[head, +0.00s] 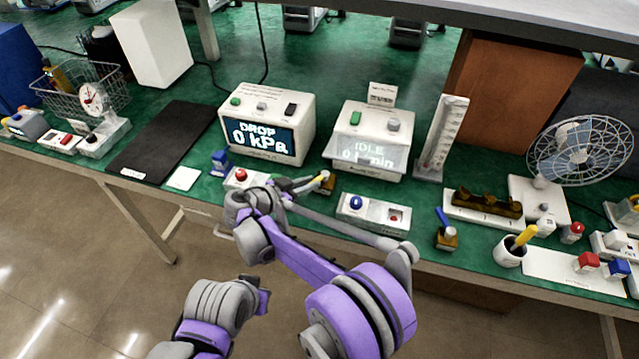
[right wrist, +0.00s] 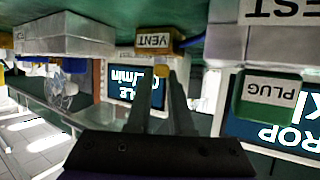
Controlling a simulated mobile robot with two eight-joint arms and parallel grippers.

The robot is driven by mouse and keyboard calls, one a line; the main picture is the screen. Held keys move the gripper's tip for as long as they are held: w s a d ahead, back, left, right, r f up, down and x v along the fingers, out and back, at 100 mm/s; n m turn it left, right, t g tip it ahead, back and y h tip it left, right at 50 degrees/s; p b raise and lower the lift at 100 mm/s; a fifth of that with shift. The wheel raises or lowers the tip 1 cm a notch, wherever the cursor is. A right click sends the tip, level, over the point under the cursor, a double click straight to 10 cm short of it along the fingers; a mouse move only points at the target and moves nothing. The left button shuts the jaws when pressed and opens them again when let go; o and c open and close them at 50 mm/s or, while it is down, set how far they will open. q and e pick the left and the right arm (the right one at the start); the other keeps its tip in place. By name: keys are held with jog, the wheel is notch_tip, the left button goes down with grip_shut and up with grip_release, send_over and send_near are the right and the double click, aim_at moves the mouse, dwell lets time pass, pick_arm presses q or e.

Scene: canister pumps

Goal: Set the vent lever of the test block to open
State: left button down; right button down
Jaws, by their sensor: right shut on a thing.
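The brass vent block (head: 325,182), labelled VENT, is at the bench's front edge below the IDLE meter. It also shows upside down in the right wrist view (right wrist: 157,41). The yellow tip of its lever (right wrist: 162,71) is between my right gripper's fingertips. My right gripper (head: 312,184) is shut on this lever; its fingers (right wrist: 161,85) hide much of it. I cannot tell which way the lever is set. A white block labelled TEST (right wrist: 272,38) and a green part labelled PLUG (right wrist: 268,98) are beside it in the wrist view.
The DROP meter (head: 267,125) and IDLE meter (head: 369,140) stand behind. A white block with a red button (head: 241,176) is left of my right gripper; a white box with a blue knob (head: 372,213) is right. A blue-levered brass valve (head: 446,236) stands further right.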

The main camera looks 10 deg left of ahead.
pick_arm(q)
jog(key=shift+w+d, duration=0.15)
pick_arm(e)
jog(key=shift+w+a+m+h, duration=0.1)
jog(key=shift+m+h, duration=0.2)
jog(key=c, duration=0.8)
grip_release()
